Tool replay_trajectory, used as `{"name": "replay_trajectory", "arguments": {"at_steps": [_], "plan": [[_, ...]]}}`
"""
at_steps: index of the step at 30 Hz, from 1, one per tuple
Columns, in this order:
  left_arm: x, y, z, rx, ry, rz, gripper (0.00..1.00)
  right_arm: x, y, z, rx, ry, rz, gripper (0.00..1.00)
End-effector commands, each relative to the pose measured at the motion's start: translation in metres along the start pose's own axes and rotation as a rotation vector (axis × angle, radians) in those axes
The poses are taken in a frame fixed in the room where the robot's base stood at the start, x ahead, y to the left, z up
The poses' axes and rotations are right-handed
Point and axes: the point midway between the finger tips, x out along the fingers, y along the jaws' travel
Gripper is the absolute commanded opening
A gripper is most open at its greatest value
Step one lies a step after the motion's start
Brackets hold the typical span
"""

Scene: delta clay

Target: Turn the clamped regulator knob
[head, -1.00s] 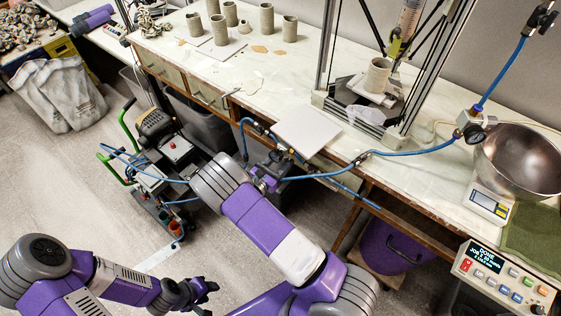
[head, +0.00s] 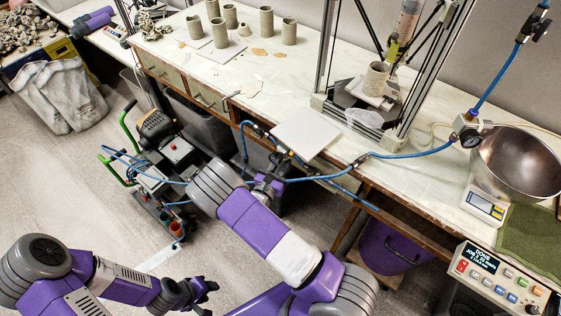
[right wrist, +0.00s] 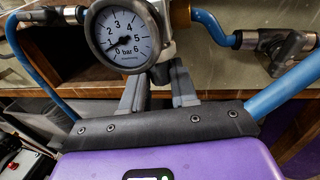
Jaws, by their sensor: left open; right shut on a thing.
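The regulator's round pressure gauge (right wrist: 124,36) fills the upper left of the right wrist view, its needle near the low end of a 0 to 6 bar scale. My right gripper (right wrist: 159,92) is just below it, its fingers shut on a dark part, apparently the regulator knob (right wrist: 160,73); the gauge and fingers hide most of it. In the head view my right gripper (head: 268,185) is at the hose line by the bench's front edge, where the regulator is too small to make out. My left gripper (head: 207,298) is open and empty above the floor.
Blue hoses (head: 412,153) run along the bench edge and on both sides of my right gripper. A white board (head: 306,133) lies on the bench nearby. A wheeled machine with green handles (head: 160,165) stands left of my right arm. A control box (head: 500,282) is at right.

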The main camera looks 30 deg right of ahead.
Motion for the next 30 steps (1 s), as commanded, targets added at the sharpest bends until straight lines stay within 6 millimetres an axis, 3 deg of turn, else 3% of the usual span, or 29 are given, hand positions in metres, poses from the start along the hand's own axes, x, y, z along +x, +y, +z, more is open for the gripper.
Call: {"name": "replay_trajectory", "arguments": {"at_steps": [15, 30], "plan": [[-0.043, 0.016, 0.002, 0.000, 0.000, 0.000, 0.43, 0.002, -0.012, 0.001, -0.007, 0.006, 0.429, 0.00], [-0.062, 0.023, 0.003, 0.000, 0.000, 0.000, 0.43, 0.004, -0.015, -0.001, -0.002, 0.003, 0.622, 0.00]]}}
